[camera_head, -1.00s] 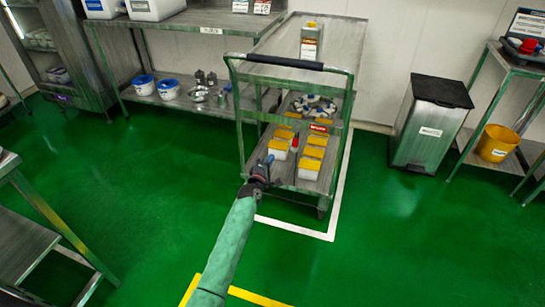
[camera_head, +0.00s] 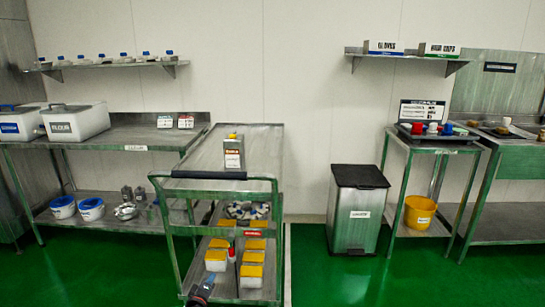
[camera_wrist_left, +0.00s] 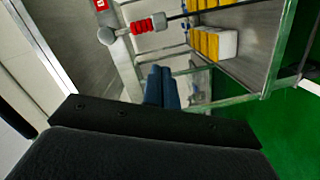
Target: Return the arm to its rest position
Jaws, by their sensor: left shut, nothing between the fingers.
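My left gripper (camera_head: 203,288) shows at the bottom of the head view, in front of the lower shelf of the metal cart (camera_head: 222,182). In the left wrist view its blue fingers (camera_wrist_left: 161,88) are together with nothing between them. They point toward the cart's lower shelf. A red-and-white item (camera_wrist_left: 143,25) on a rod lies beyond the fingertips there. White tubs with yellow lids (camera_head: 250,276) stand on the lower shelf, to the right of the gripper in the head view. My right gripper is in neither current view.
A tin (camera_head: 233,152) stands on the cart's top. A steel bin (camera_head: 356,212) with a black lid stands to the right. A side table (camera_head: 425,147) and yellow bucket (camera_head: 419,212) are beyond it. A steel table (camera_head: 112,137) is at the left. Green floor (camera_head: 330,275) is open in front.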

